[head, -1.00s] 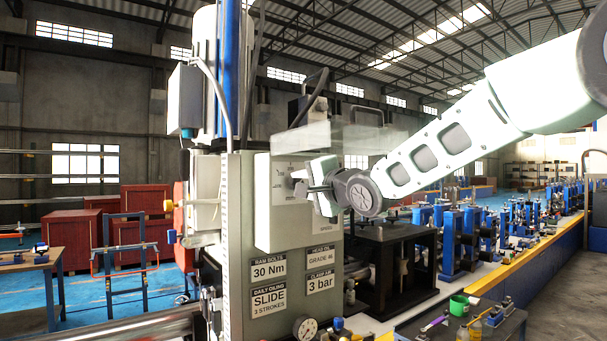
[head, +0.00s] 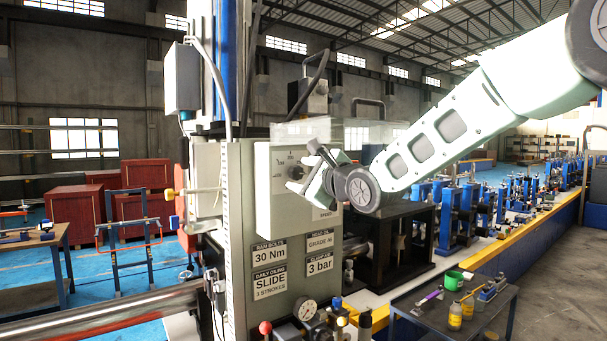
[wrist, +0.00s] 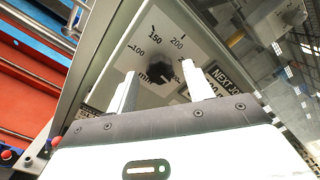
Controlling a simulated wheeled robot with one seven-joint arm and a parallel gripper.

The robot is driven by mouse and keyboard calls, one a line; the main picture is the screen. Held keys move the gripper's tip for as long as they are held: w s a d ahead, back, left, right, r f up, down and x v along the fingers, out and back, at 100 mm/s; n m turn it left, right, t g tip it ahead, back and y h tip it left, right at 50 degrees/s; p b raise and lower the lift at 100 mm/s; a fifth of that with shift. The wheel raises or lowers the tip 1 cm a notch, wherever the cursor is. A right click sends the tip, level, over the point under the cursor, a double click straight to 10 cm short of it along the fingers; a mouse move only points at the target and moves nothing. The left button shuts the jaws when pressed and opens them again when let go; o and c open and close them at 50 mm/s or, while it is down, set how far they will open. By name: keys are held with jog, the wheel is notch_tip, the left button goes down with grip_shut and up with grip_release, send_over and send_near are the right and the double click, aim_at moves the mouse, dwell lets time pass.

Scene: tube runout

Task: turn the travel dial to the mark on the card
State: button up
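The travel dial (wrist: 160,72) is a black knob on a pale plate, with 100, 150 and 200 printed around it. I cannot make out where its pointer stands. A card (wrist: 232,88) beginning "NEXT JO" is beside it at the right, partly hidden by a finger, and its mark cannot be read. My gripper (wrist: 162,88) is open, with one pale finger on either side of the dial in the wrist view; contact cannot be told. In the head view my gripper (head: 304,170) is at the front of the grey control box (head: 263,205) and hides most of the dial.
A clear cover (head: 330,131) juts out above the gripper. A pressure gauge (head: 307,310) and levers are below the box. A small dark table (head: 415,315) with bottles and a green cup stands at the right.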

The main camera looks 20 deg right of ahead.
jog(key=shift+s, duration=0.1)
jog(key=v, duration=0.5)
jog(key=shift+s+d, duration=0.2)
jog(key=shift+s, duration=0.15)
dwell(0.4)
